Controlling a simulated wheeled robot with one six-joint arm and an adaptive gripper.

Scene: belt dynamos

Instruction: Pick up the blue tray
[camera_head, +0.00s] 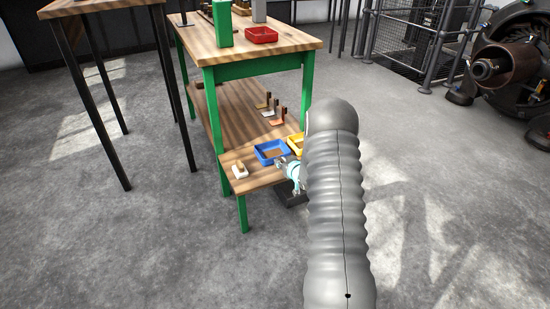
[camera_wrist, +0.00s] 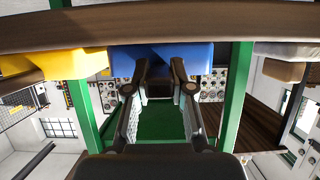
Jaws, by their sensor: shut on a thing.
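The blue tray (camera_head: 259,157) sits on the lower wooden shelf of a green-legged workbench. My gripper (camera_head: 284,161) is at the tray's near right corner. In the wrist view the blue tray (camera_wrist: 198,53) is just ahead of the fingers, and my gripper (camera_wrist: 161,72) is shut on its near wall. The fingertips partly hide that wall. I cannot tell whether the tray is clear of the shelf.
A yellow tray (camera_head: 294,142) is close on the tray's right, partly behind my arm. A small white block-like object (camera_head: 240,171) is on its left. Several small brackets (camera_head: 271,108) stand farther back. The bench top (camera_head: 240,46) overhangs the shelf (camera_head: 232,115).

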